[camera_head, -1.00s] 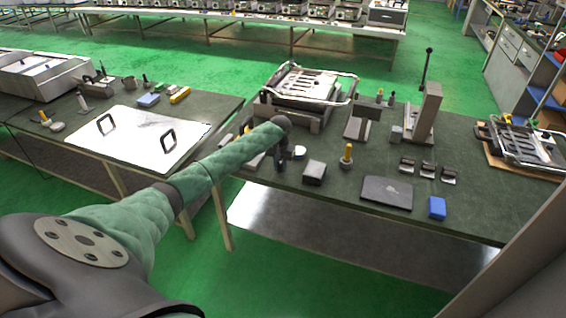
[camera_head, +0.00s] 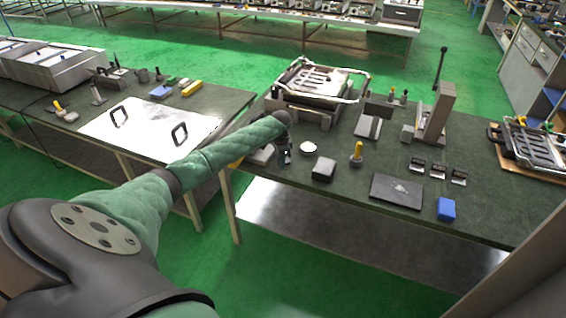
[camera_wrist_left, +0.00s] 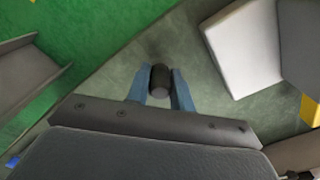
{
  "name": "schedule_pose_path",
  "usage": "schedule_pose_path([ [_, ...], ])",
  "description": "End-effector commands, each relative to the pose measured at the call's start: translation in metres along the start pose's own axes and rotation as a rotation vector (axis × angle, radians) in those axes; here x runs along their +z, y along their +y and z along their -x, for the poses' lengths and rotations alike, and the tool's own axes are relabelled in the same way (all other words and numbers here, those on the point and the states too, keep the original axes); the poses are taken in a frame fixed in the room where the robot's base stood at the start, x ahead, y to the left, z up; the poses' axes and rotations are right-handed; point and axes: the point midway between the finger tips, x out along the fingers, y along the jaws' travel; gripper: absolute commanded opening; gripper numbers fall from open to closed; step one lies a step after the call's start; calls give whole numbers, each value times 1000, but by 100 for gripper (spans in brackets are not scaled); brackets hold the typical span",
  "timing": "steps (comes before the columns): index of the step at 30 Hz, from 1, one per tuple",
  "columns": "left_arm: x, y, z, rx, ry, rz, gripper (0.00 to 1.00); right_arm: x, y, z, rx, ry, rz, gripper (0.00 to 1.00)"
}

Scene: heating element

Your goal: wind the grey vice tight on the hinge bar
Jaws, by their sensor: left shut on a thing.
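My left gripper (camera_wrist_left: 160,92) shows in the left wrist view with its blue fingers shut on a dark, round-ended knob (camera_wrist_left: 160,78). In the head view my left gripper (camera_head: 285,157) is low over the front left of the right-hand bench, small and dark. A pale grey block (camera_wrist_left: 243,48) lies beside the fingers, to the right in the wrist view. In the head view a grey block (camera_head: 262,154) is partly hidden by my arm. I cannot tell whether this is the vice, and I cannot pick out the hinge bar. My right gripper is not in view.
The bench bears a metal press-like unit (camera_head: 318,88), a round pale disc (camera_head: 308,147), a dark block (camera_head: 323,169), a yellow-handled tool (camera_head: 357,153), a dark plate (camera_head: 397,190) and a blue box (camera_head: 446,208).

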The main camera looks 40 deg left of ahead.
Motion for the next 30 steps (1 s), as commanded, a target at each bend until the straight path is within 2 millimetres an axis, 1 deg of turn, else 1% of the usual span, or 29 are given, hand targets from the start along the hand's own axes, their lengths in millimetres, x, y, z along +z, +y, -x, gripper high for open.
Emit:
schedule_pose_path([
  [4, 1, -4, 1, -2, 3, -70, 0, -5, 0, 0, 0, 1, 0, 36],
  [10, 2, -6, 2, -2, 3, -125, 0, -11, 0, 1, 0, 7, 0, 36],
  [25, 2, -7, 2, -2, 3, -144, 0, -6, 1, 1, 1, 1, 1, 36],
  [26, 2, -7, 2, -2, 3, -144, 24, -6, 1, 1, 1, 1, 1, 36],
  [27, 3, -7, 2, -2, 3, -143, 32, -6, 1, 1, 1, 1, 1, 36],
  [29, 3, -7, 2, -2, 3, -143, 44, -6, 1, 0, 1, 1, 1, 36],
  [30, 3, -7, 2, -1, 2, -143, 44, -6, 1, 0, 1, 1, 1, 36],
])
